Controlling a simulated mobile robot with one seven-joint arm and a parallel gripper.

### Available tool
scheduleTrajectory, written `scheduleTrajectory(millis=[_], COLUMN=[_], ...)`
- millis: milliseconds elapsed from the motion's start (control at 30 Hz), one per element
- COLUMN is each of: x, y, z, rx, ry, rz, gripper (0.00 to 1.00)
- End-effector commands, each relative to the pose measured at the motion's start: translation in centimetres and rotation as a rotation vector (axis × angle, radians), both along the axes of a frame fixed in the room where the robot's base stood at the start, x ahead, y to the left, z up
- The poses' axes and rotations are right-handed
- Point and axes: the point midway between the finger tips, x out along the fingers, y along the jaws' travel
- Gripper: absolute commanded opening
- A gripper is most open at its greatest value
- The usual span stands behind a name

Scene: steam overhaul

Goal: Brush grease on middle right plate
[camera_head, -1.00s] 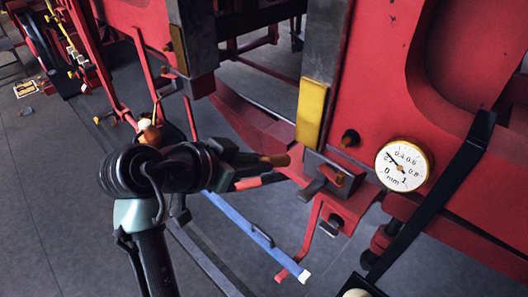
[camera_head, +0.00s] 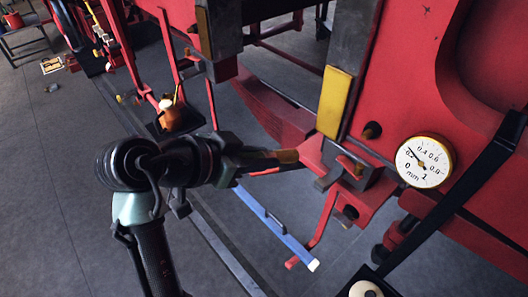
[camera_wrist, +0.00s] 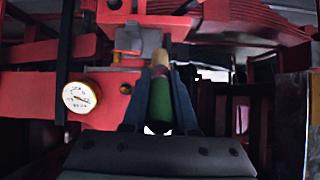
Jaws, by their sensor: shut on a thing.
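My gripper (camera_head: 240,155) is shut on a brush in the middle of the head view. The brush's tan-brown end (camera_head: 287,156) points right. In the wrist view the brush's green handle (camera_wrist: 160,98) lies between the two dark fingers, with a pale tan part beyond it. A yellow plate (camera_head: 335,103) is fixed on a dark grey upright of the red frame, above and right of the brush end, with a gap in the picture. Another yellow plate (camera_head: 203,33) sits further left and back. I cannot tell whether either carries grease.
A round dial gauge (camera_head: 424,162) is on the red frame at right; it also shows in the wrist view (camera_wrist: 78,97). An orange-brown pot (camera_head: 170,115) stands behind my arm. A blue bar (camera_head: 275,225) lies low in front. Grey floor (camera_head: 75,190) is open at left.

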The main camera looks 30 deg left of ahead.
Motion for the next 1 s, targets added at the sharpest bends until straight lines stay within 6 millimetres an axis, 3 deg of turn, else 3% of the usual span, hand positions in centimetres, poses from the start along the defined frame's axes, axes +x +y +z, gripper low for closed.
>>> scheduleTrajectory(millis=[633,1000], x=[0.4,4.0], y=[-0.2,-1.5], z=[0.0,0.0], rx=[0.000,0.000], ry=[-0.001,-0.001], rz=[-0.001,-0.003], gripper=[0.00,0.00])
